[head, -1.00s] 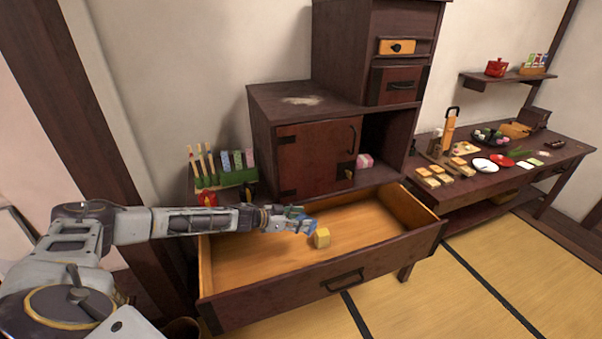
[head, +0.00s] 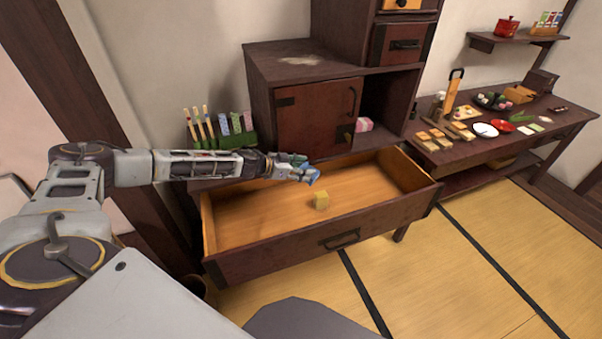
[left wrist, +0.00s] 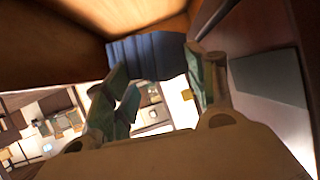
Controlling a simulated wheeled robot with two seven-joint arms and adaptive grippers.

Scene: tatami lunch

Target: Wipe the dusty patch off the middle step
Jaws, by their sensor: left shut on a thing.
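The dusty patch (head: 300,60) is a pale smudge on top of the middle step (head: 268,72), the dark wooden cabinet top left of the taller section. My left gripper (head: 308,173) is shut on a blue cloth (head: 314,179) and holds it over the open drawer, below and in front of the step. In the left wrist view the blue cloth (left wrist: 147,57) is folded between the fingers (left wrist: 155,88). My right gripper is in neither view.
A green rack (head: 222,141) with upright coloured items stands left of the cabinet door. A side table (head: 450,155) with food and dishes stands at right. The tatami floor (head: 470,270) is clear.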

